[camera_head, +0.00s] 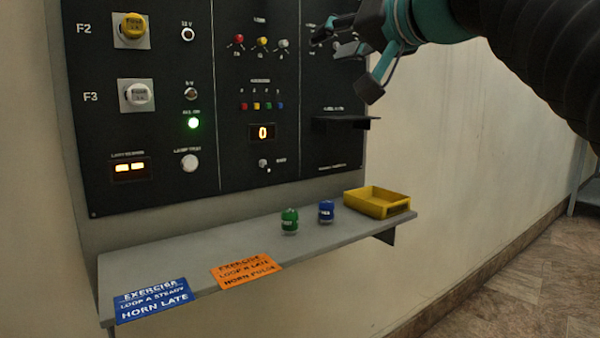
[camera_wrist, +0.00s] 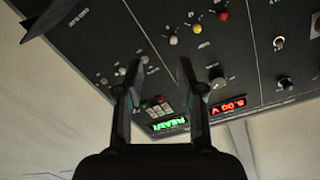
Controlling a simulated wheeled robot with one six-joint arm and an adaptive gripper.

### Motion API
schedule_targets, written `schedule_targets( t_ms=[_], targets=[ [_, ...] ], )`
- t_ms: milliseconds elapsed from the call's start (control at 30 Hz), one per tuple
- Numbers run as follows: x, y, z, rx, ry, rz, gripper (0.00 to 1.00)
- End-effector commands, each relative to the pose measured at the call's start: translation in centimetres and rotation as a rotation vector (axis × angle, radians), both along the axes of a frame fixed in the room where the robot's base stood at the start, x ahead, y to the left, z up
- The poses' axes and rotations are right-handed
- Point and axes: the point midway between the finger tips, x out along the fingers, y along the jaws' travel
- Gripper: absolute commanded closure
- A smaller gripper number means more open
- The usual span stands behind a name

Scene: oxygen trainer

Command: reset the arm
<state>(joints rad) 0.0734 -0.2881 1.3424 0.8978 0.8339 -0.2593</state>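My gripper (camera_head: 346,62) is at the upper right of the black trainer panel (camera_head: 160,60) in the head view, in front of its right-hand section. It is teal and black. In the wrist view the two dark fingers (camera_wrist: 160,75) stand apart with nothing between them, so it is open and empty. The gripper and arm hide part of the panel's upper right. I cannot tell whether the fingers touch the panel.
A grey shelf (camera_head: 190,246) runs below the panel. On it are a blue card (camera_head: 153,300), an orange card (camera_head: 246,270), a green bottle-like item (camera_head: 289,221), a blue one (camera_head: 326,212) and a yellow tray (camera_head: 378,202). A small black ledge (camera_head: 345,121) juts out below my gripper.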

Motion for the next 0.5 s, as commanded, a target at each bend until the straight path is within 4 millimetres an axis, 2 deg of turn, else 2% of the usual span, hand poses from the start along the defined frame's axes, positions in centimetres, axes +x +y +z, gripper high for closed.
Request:
schedule_targets(
  t_ms=[100, 233, 367, 500],
  targets=[
    [1.9, -1.2, -6.0, -0.044, 0.129, -0.046, 0.62],
    [2.0, -2.7, -14.1, -0.124, 0.296, -0.106, 0.62],
    [0.1, -4.4, -22.2, -0.224, 0.455, -0.158, 0.62],
    [-3.6, -6.1, -30.2, -0.342, 0.610, -0.201, 0.62]
  ],
)
